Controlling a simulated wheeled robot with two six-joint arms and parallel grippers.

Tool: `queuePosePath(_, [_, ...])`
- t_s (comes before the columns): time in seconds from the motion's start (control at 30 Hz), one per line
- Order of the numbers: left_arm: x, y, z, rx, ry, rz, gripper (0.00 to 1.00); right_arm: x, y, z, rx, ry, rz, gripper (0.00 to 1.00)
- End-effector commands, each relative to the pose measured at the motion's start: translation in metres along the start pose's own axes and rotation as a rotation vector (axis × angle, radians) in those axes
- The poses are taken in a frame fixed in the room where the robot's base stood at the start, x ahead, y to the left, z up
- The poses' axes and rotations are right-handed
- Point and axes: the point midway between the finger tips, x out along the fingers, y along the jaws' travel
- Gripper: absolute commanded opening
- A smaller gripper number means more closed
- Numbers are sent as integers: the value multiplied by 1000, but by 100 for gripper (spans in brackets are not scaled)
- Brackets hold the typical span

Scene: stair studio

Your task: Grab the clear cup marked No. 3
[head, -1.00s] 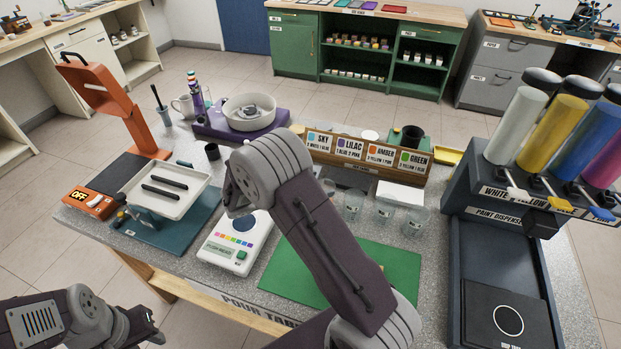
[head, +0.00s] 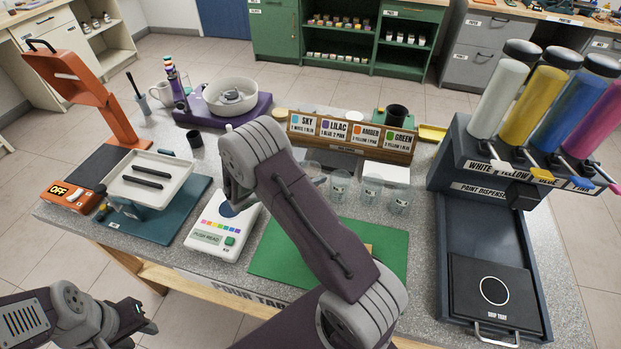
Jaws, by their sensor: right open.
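Several clear cups stand in a row behind the green mat, in front of the recipe board: one (head: 340,184), a second (head: 370,190) and a third (head: 398,198) show plainly. Another clear cup (head: 313,171) at the row's left end is partly hidden by my right arm. Their small labels are too small to read, so I cannot tell which is No. 3. My right arm crosses the picture centre, left of the cups; its gripper fingers do not show. My left gripper (head: 147,326) is low at the left, off the table's front edge, apart from all the cups. Its jaw opening is unclear.
The recipe board (head: 350,133) stands close behind the cups. The paint dispenser (head: 500,187) is on the right. The green mat (head: 275,255) has free room in front of the cups.

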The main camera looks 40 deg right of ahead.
Motion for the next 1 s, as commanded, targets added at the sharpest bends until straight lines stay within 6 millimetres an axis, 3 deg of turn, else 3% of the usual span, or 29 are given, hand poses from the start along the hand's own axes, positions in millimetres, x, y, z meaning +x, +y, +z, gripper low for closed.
queuePosePath(0.1, [-2, 0, 0, 0, 0, 0, 36, 23, -2, 1, -1, 1, -4, 66])
queuePosePath(0.2, [-2, 0, 0, 0, 0, 0, 36, 33, -1, 1, -1, 0, -2, 66])
queuePosePath(0.43, [-2, 0, 0, 0, 0, 0, 36, 35, -1, 1, 0, 1, -1, 66])
queuePosePath(0.6, [-2, 0, 0, 0, 0, 0, 36, 35, -1, 1, -1, 1, -1, 18])
queuePosePath(0.63, [-2, 0, 0, 0, 0, 0, 36, 35, -1, 1, -1, 1, -1, 14])
queuePosePath(0.87, [-2, 0, 0, 0, 0, 0, 36, 34, -1, 4, 0, 0, 0, 13])
queuePosePath(1.0, [-5, 0, -1, 0, 0, 0, 36, 23, 0, 28, 4, 0, 2, 13])
